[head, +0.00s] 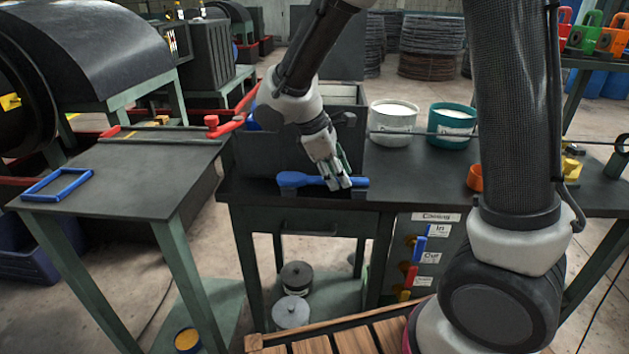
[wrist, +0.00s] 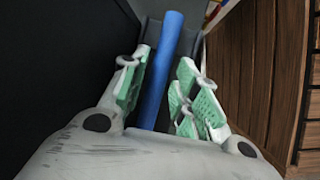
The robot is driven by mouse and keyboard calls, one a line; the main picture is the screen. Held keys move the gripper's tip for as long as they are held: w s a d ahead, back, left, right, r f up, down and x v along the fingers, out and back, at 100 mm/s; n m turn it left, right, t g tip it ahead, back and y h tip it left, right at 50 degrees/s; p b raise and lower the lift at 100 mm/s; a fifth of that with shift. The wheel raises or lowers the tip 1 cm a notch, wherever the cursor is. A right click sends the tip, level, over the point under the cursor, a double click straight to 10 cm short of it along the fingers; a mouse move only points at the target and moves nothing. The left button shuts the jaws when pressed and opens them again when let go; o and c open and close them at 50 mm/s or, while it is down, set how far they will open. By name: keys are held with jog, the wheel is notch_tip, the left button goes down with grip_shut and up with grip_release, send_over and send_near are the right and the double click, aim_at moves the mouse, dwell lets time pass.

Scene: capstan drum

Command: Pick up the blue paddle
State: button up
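The blue paddle (head: 293,179) lies along the front edge of the dark workbench in the head view, its wide flat end to the left and its handle to the right. My gripper (head: 341,184) reaches down over the handle. In the wrist view the blue handle (wrist: 158,75) runs between the green-padded fingers of my gripper (wrist: 166,92). A finger stands on either side of it, with a gap visible at least on the right. The gripper looks open around the handle. The paddle's wide end is hidden in the wrist view.
A dark box (head: 262,150) stands close behind the paddle. A white bucket (head: 393,119) and a teal bucket (head: 452,125) stand behind to the right, with an orange ring (head: 475,177) further right. A blue frame (head: 57,184) lies on the left table. A wooden slatted surface (head: 335,340) is in front.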

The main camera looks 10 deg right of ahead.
jog(key=shift+d+f, duration=0.2)
jog(key=shift+f, duration=0.15)
grip_shut()
jog(key=shift+r, duration=0.1)
